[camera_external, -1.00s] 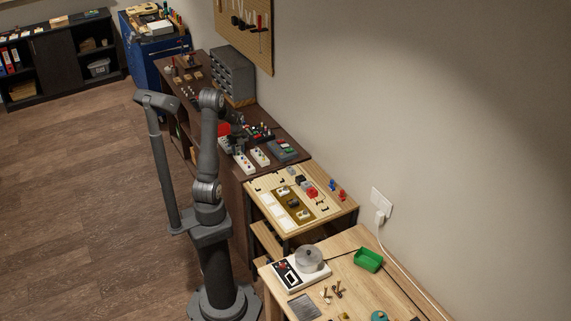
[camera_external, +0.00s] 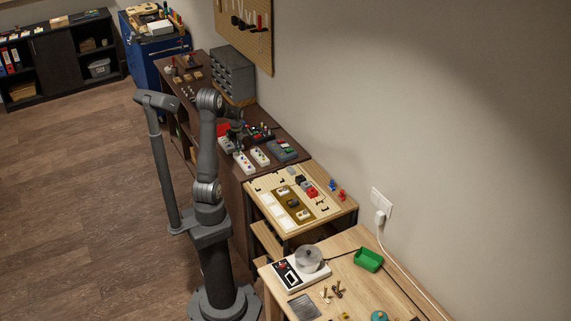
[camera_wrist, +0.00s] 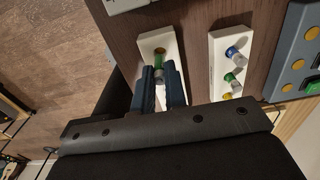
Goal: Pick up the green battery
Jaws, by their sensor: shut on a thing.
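My gripper (camera_wrist: 160,82) points down over the left white tray (camera_wrist: 159,39) in the wrist view. Its two blue-grey fingers are shut on a small battery, which shows a green part (camera_wrist: 170,65) and a pale part between them. The fingers hide most of it, and I cannot tell whether it is clear of the tray. In the outside view my gripper (camera_external: 236,138) is small and dark above the workbench, near the white trays (camera_external: 244,163). Another green battery (camera_wrist: 231,78) lies in the right white tray (camera_wrist: 219,66).
A blue battery (camera_wrist: 235,54) lies in the right tray, above the other green one. A blue-grey box (camera_wrist: 296,52) with round yellow marks stands at the right. The wooden bench (camera_wrist: 196,25) is bare between the trays. A grey drawer cabinet (camera_external: 233,74) stands behind.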

